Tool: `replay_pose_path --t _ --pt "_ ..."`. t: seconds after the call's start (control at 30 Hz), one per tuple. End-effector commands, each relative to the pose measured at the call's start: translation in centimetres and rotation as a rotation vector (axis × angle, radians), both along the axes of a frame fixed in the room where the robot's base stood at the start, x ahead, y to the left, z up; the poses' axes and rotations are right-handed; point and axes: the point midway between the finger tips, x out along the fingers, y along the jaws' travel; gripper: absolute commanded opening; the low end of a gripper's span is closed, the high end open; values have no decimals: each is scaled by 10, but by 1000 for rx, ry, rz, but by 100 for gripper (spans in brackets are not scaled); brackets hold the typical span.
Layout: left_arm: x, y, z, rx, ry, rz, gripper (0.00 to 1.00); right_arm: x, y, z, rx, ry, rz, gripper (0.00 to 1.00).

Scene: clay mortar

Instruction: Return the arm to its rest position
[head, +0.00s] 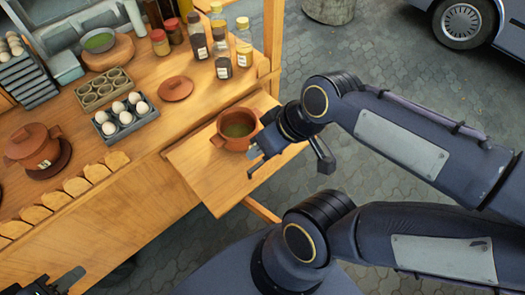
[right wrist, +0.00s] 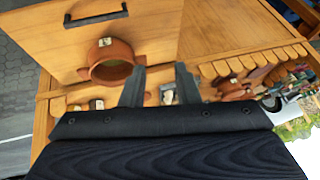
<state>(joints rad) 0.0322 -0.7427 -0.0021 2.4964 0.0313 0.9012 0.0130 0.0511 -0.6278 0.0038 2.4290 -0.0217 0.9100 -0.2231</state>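My right gripper (head: 256,160) is beside the right side of an open clay pot (head: 237,130) with a green content and two side handles. The pot stands upright on the lower wooden shelf (head: 205,178). In the right wrist view, my right gripper (right wrist: 160,78) has its two fingers apart with nothing held between them. The pot (right wrist: 111,52) shows just to the left of the fingers there; I cannot tell if they touch it. My left gripper (head: 58,283) shows only partly at the bottom left corner, and its opening is unclear.
A clay lid (head: 175,88) lies on the counter. The paved ground (head: 330,50) right of the shelf is open. A vehicle (head: 462,22) stands behind.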

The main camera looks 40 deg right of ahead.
Motion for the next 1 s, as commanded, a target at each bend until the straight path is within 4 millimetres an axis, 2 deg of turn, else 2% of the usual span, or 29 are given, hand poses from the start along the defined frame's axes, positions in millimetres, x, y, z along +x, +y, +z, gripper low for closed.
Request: replay_pose_path --t 0.1,0.2,1.0 --pt "0 0 0 0 0 0 36 -13 10 0 112 3 -155 29" --pt "0 0 0 0 0 0 36 -16 13 -1 154 11 -211 29" --pt "0 0 0 0 0 0 36 -16 13 -1 158 13 -218 29"
